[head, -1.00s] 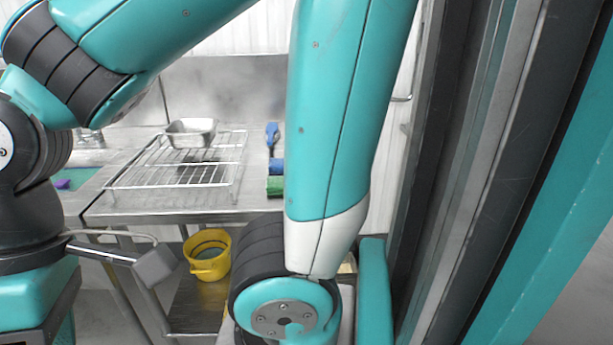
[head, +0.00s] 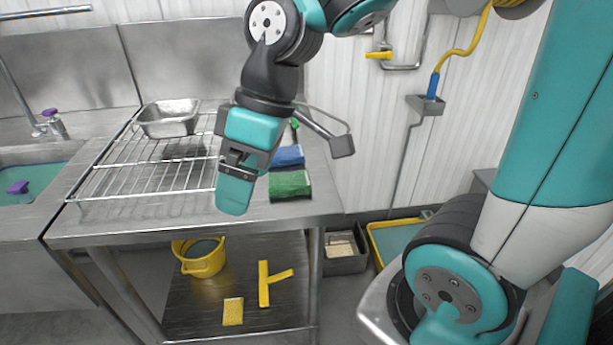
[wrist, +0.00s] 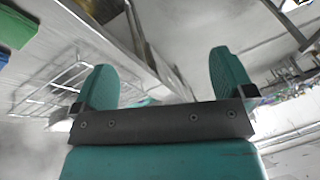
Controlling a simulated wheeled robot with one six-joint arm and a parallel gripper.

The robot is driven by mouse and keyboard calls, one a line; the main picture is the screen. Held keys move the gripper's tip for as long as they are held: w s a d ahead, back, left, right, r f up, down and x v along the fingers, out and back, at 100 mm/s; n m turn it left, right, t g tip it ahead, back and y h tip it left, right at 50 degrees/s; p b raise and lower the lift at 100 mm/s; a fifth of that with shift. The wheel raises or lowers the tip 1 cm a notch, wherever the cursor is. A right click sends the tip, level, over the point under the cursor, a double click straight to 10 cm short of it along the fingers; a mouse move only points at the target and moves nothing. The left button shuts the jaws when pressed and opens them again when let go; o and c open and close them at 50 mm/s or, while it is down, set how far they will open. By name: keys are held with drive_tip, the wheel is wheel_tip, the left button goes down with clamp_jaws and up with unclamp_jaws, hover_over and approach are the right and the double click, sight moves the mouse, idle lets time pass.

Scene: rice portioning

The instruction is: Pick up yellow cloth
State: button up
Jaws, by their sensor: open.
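A small flat yellow piece (head: 233,311) with a speckled face lies on the lower shelf under the steel table in the head view. It is the nearest match to the yellow cloth, but I cannot tell whether it is cloth or sponge. My gripper (head: 236,195) hangs in front of the tabletop, above and apart from that piece, just left of the folded green cloth (head: 290,185) in the picture. In the wrist view my gripper (wrist: 165,82) has its two teal fingers wide apart with nothing between them. The yellow piece is not seen there.
A wire rack (head: 150,178) with a metal pan (head: 168,120) stands on the table. A folded blue cloth (head: 288,157) lies behind the green one. On the shelf are a yellow bucket (head: 203,265) and a yellow T-shaped tool (head: 264,285). The table's front edge (head: 200,232) overhangs the shelf.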

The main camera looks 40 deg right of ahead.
drive_tip(key=w+d+n+t, duration=0.1)
drive_tip(key=w+d, duration=0.7)
drive_tip(key=d, duration=0.2)
drive_tip(key=n+t+p, duration=0.1)
drive_tip(key=n+p, duration=0.1)
approach(290, 179)
drive_tip(key=f, duration=0.1)
drive_tip(key=w+a+f+p, duration=0.1)
drive_tip(key=shift+w+a+f+h, duration=0.1)
drive_tip(key=shift+a+f+h, duration=0.15)
drive_tip(key=shift+f+h, duration=0.05)
drive_tip(key=x, duration=0.1)
drive_tip(key=p+x, duration=0.1)
drive_tip(key=x, duration=0.3)
drive_tip(key=shift+s+a+f, duration=0.1)
drive_tip(key=shift+s+f, duration=0.1)
drive_tip(key=shift+f, duration=0.1)
drive_tip(key=shift+w+f, duration=0.1)
drive_tip(key=shift+f, duration=0.2)
drive_tip(key=shift+f, duration=0.15)
drive_tip(key=c, duration=0.9)
